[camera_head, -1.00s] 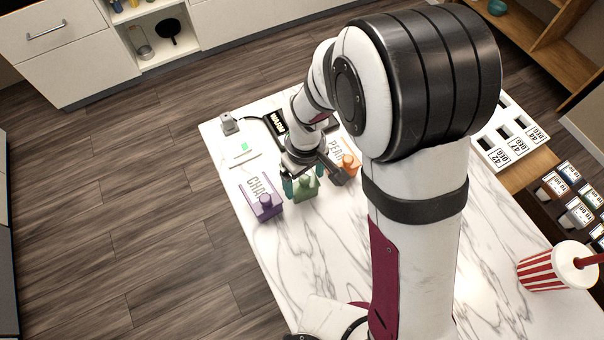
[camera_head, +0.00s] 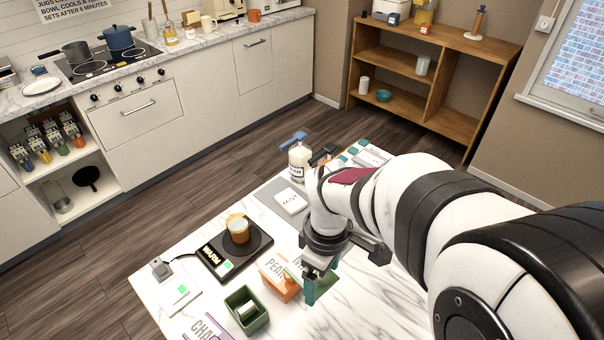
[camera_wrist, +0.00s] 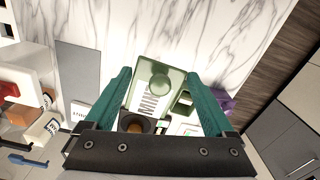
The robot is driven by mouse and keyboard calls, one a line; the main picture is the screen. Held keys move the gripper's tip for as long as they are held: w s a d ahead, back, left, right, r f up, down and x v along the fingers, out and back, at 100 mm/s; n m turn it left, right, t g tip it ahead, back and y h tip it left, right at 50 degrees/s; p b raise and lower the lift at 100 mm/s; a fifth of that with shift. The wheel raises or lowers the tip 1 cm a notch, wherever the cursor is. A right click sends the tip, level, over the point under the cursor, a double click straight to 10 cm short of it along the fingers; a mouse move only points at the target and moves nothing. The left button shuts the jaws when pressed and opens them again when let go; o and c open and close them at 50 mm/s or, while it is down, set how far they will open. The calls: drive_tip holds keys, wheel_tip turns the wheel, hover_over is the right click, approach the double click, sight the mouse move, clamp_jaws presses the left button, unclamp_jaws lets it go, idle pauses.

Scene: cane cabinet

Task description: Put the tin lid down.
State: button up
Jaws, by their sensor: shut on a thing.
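My gripper (camera_head: 318,284) is shut on the green tin lid (camera_head: 325,281) and holds it over the marble table. In the wrist view the lid (camera_wrist: 163,72), with its round knob and partly visible lettering, lies between my teal fingers (camera_wrist: 158,92). The arm and a finger partly hide it in the head view. The open green tin (camera_head: 262,322) stands to the left of my gripper with something pale inside. An orange tin lettered PEA (camera_head: 275,280) stands between them, its right end close to the lid. Whether the lid touches the table is unclear.
A purple tin lettered CHA (camera_head: 203,331) is at the front left. A black WARM plate (camera_head: 212,261) carries an amber cup (camera_head: 238,229). A white jar (camera_head: 299,163) stands at the back beside a grey mat. Bare marble (camera_head: 360,300) lies right of my gripper.

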sight(366, 291)
drive_tip(key=d, duration=0.4)
drive_tip(key=d+f, duration=0.1)
drive_tip(key=d, duration=0.3)
drive_tip(key=d+f, duration=0.1)
drive_tip(key=d, duration=0.3)
drive_tip(key=shift+w+f, duration=0.2)
drive_tip(key=shift+w, duration=0.1)
drive_tip(key=s+d+f, duration=0.1)
drive_tip(key=s+d, duration=0.1)
drive_tip(key=d, duration=0.6)
drive_tip(key=shift+s+f+n, duration=0.2)
drive_tip(key=shift+f+n, duration=0.1)
drive_tip(key=shift+f, duration=0.05)
drive_tip(key=w+a+f, duration=0.3)
drive_tip(key=a, duration=0.1)
drive_tip(key=w+a+f, duration=0.4)
drive_tip(key=shift+w, duration=0.1)
wheel_tip(366, 291, down, 4)
drive_tip(key=shift+w+a+f, duration=0.1)
drive_tip(key=shift+a, duration=0.05)
drive_tip(key=shift+f, duration=0.1)
drive_tip(key=o, duration=1)
drive_tip(key=shift+o, duration=0.2)
